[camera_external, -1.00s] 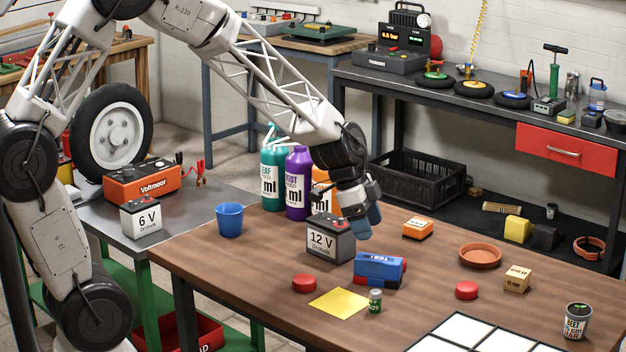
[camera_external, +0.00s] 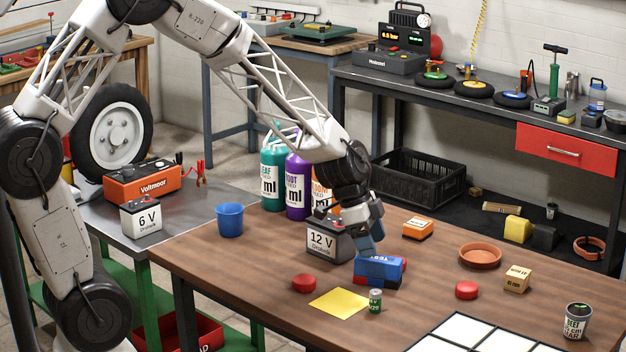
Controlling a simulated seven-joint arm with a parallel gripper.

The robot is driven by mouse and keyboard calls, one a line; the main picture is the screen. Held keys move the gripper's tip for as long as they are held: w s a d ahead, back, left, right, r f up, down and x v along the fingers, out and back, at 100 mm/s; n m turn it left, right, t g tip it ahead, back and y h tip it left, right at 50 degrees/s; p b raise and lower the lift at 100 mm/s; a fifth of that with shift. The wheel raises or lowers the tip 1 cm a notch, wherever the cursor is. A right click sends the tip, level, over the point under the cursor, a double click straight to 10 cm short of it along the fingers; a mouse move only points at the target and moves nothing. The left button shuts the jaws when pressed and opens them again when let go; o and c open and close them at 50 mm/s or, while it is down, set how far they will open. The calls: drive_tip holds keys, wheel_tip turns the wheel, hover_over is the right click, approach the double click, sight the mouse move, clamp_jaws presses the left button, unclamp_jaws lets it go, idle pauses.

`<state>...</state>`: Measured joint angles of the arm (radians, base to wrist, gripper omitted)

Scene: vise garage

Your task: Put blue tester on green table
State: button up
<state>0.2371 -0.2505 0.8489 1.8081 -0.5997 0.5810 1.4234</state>
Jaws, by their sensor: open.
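The blue tester (camera_external: 380,271), a small blue box with a red end and white lettering, lies on the brown wooden table (camera_external: 220,270). My gripper (camera_external: 368,248) is open, directly above the tester's upper left part, with its blue fingers close to it. I cannot tell whether they touch it. The green-framed table (camera_external: 200,212) with a grey top stands at the left. It bears a 6 V battery (camera_external: 141,218) and an orange Voltmoor box (camera_external: 142,183).
A 12 V battery (camera_external: 328,242) stands just left of my gripper. Around the tester are a yellow sheet (camera_external: 336,303), a green can (camera_external: 375,301), red discs (camera_external: 304,283) and an orange box (camera_external: 418,228). A blue cup (camera_external: 230,220) stands near the wooden table's left edge.

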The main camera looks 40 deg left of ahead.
sight(378, 258)
drive_tip(key=shift+x, duration=2.6)
drive_tip(key=shift+w+f, duration=0.1)
drive_tip(key=shift+f, duration=0.15)
drive_tip(key=c, duration=1.2)
drive_tip(key=shift+o, duration=0.2)
drive_tip(key=shift+r, duration=0.1)
